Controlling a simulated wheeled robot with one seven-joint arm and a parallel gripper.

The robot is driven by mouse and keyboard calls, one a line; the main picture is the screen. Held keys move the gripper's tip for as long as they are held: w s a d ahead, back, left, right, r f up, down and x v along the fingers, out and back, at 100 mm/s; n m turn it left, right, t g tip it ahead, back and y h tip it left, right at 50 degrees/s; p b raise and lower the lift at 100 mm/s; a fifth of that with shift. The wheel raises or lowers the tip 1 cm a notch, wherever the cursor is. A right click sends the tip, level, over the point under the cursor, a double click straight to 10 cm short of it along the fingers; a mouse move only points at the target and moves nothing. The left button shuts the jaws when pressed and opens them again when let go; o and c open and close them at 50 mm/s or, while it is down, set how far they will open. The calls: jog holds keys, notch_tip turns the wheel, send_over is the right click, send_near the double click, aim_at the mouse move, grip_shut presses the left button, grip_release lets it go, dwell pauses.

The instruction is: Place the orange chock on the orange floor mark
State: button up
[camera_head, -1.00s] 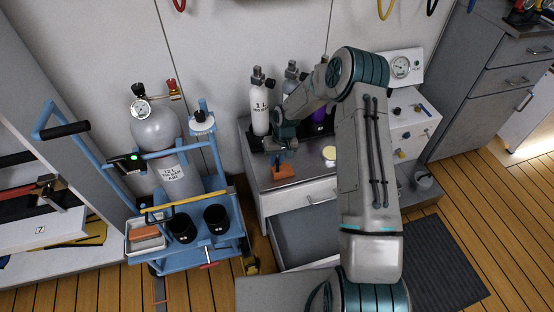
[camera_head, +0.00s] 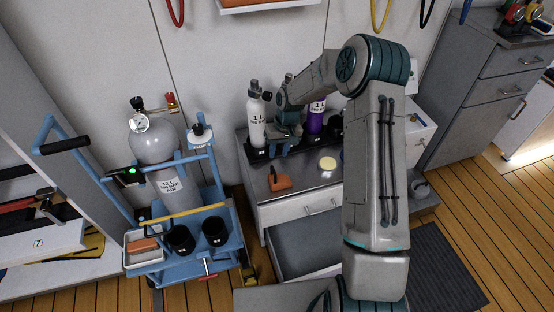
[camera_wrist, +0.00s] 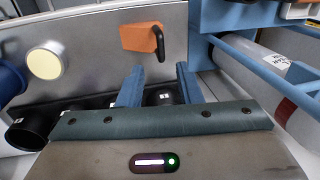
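An orange block with a black handle, which looks like the chock (camera_head: 280,182), lies on the grey cabinet top. It also shows in the wrist view (camera_wrist: 140,38), beyond the fingertips. My gripper (camera_head: 279,150) is above the back of the cabinet top, near the bottle rack and apart from the block. In the wrist view its two blue fingers (camera_wrist: 158,82) stand apart with nothing held between them. Another orange block (camera_head: 142,245) lies in the white tray on the blue trolley. I cannot make out the orange floor mark now.
The blue trolley (camera_head: 205,262) with a large grey cylinder (camera_head: 155,145) stands left of the cabinet. A white bottle (camera_head: 257,120) and a purple bottle (camera_head: 315,118) stand behind my gripper. A drawer (camera_head: 300,245) is open below. A yellow disc (camera_head: 327,163) lies on the cabinet top.

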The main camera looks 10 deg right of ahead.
jog(key=s+d+r+t+h, duration=0.1)
jog(key=s+d+r, duration=0.1)
jog(key=s+r, duration=0.55)
jog(key=s+d+r+h, duration=0.15)
jog(key=s+r, duration=0.25)
jog(key=r, duration=0.6)
jog(key=s+d+r+m, duration=0.1)
jog(key=s+r, duration=0.2)
jog(key=s, duration=0.6)
jog(key=s+d+r+m+t, duration=0.1)
jog(key=s+d+r, duration=0.1)
jog(key=s, duration=0.8)
jog(key=shift+s+d+r+y, duration=0.15)
jog(key=shift+r+y, duration=0.2)
jog(key=shift+r, duration=0.55)
jog(key=shift+o, duration=0.5)
